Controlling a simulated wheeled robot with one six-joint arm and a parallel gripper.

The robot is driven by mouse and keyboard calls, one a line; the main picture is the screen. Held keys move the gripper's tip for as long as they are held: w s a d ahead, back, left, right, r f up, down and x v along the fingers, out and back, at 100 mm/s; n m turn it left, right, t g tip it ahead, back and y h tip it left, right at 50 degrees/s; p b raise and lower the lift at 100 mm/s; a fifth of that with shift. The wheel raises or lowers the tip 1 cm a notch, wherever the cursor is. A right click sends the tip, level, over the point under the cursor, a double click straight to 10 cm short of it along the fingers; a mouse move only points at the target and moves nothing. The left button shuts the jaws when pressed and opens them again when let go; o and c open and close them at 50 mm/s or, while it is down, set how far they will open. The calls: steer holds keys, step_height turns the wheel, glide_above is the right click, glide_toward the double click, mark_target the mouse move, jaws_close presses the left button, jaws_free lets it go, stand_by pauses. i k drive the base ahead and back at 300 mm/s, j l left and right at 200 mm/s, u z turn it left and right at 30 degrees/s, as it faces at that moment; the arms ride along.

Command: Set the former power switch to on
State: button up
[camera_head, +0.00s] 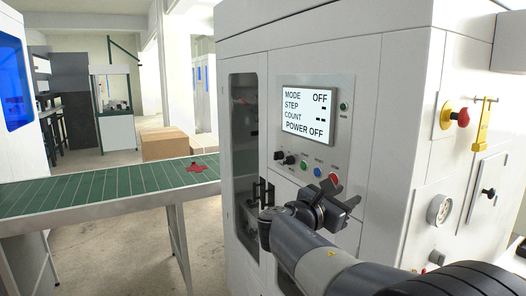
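The former is a large white cabinet (385,120) in the middle and right. Its lit display (317,116) reads MODE OFF, STEP and COUNT with dashes, and POWER OFF. Below the display are two small black knob switches, one at the left (278,155) and one beside it (289,159). Their labels are too small to read, so I cannot tell which is the power switch. My gripper (330,190) is dark and in front of the panel, below and right of the knobs, near the red button. I cannot tell its finger opening; nothing shows held.
A row of small buttons, ending in a red button (333,178), runs right of the knobs. A glazed door (244,150) and black handles are at the left. An emergency stop (461,117) and gauge (439,209) are on the right side. A green conveyor (100,188) stands left.

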mark_target(279, 155)
steer(key=i+j+z, duration=0.1)
steer(key=i+j, duration=0.25)
steer(key=j, duration=0.3)
steer(key=i+j+z, duration=0.15)
steer(key=j, duration=0.15)
steer(key=i+j, duration=0.2)
steer(key=j, duration=0.15)
steer(key=i+j+z, duration=0.15)
steer(key=j, duration=0.15)
steer(key=i+j+z, duration=0.1)
steer(key=j, duration=0.3)
